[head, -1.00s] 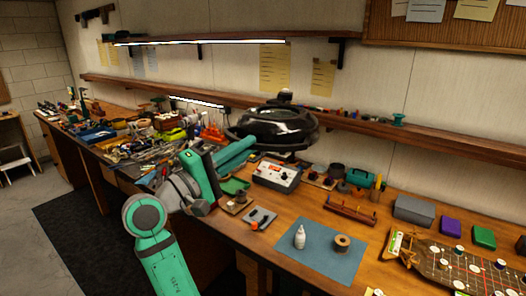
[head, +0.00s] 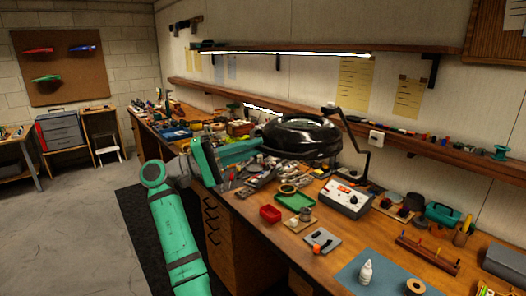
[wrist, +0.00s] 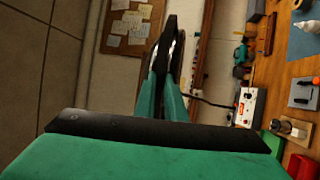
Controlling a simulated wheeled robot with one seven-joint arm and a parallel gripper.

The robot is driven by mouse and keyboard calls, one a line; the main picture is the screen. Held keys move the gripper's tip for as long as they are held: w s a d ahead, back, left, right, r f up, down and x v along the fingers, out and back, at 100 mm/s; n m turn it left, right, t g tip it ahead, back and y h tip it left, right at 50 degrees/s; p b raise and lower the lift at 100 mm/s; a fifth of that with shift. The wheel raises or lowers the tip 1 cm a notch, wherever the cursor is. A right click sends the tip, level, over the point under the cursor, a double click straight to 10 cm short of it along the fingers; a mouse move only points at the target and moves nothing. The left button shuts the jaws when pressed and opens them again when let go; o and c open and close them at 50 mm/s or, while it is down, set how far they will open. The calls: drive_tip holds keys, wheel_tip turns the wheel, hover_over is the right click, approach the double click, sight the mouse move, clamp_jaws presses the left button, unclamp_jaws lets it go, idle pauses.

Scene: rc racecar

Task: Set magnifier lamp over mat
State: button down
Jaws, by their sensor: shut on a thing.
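The magnifier lamp's round black head (head: 300,138) is in the head view, raised above the bench behind the grey control box. Its thin jointed arm (head: 362,135) runs from the right of the head down to the bench. My gripper (head: 263,146) is at the left rim of the lamp head and shut on it; the exact contact is hard to see.
The grey control box (head: 345,199), a red bin (head: 270,214), a green tray (head: 295,202) and a grey pad (head: 321,241) lie between lamp and mat. A wooden shelf (head: 400,133) runs along the wall behind. Tools crowd the left of the bench.

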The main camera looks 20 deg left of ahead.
drive_tip(key=shift+w+a+g, duration=0.3)
drive_tip(key=shift+w+a, duration=0.25)
drive_tip(key=shift+a, duration=0.35)
drive_tip(key=c, duration=2.1)
unclamp_jaws()
drive_tip(key=shift+w, duration=0.1)
drive_tip(key=shift+a, duration=0.1)
drive_tip(key=v, duration=1)
drive_tip(key=shift+s+a+f, duration=0.15)
drive_tip(key=shift+s+f, duration=0.1)
drive_tip(key=shift+c, duration=0.6)
